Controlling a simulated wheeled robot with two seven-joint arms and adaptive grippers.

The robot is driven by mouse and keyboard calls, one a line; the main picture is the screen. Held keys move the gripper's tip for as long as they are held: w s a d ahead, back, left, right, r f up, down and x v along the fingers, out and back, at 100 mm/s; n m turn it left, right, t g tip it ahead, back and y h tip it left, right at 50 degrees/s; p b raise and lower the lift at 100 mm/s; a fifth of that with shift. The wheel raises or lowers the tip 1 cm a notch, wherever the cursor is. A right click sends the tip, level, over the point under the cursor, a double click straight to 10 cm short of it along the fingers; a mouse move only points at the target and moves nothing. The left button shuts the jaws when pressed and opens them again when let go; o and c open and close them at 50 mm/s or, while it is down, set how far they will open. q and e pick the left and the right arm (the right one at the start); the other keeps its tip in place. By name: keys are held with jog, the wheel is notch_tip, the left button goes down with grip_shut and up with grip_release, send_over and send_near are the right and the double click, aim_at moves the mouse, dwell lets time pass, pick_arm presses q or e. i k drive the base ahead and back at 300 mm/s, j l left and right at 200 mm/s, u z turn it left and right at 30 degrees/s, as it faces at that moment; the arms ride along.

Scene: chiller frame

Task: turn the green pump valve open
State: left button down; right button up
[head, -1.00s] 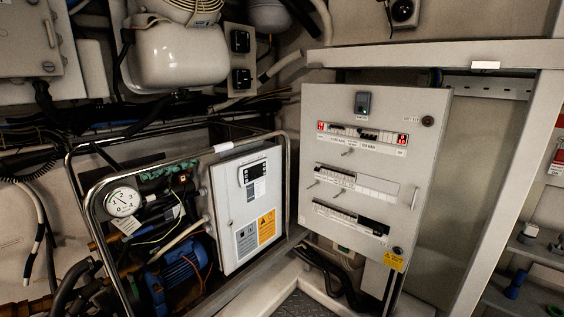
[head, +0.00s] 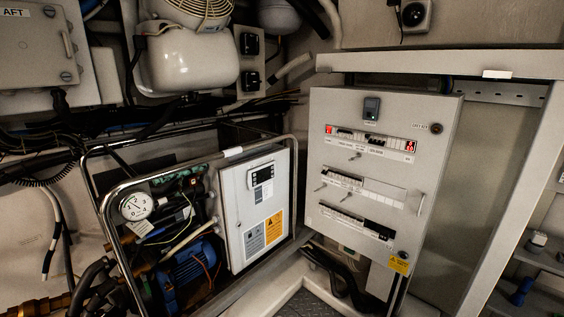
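I cannot make out a green pump valve for certain in the head view. A blue pump motor (head: 190,275) sits low inside the chiller's tubular metal frame (head: 108,205), left of centre. Small green parts (head: 190,180) show in shadow above it, but I cannot tell what they are. A round white gauge (head: 136,206) is at the frame's left side. Brass fittings (head: 42,306) show at the bottom left, partly cut off by the picture edge. Neither of my grippers is in view.
A grey control box (head: 254,208) closes the frame's right part. A large switch panel (head: 372,180) stands to its right. Dark hoses and cables crowd the left side. A shelf rack (head: 540,262) is at the far right. A little floor (head: 305,303) shows at bottom centre.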

aim_at(143, 276)
jog(key=u, duration=0.4)
jog(key=j+u, duration=0.15)
jog(key=u, duration=0.2)
jog(key=j+u, duration=0.1)
jog(key=u, duration=0.3)
jog(key=k+j, duration=0.05)
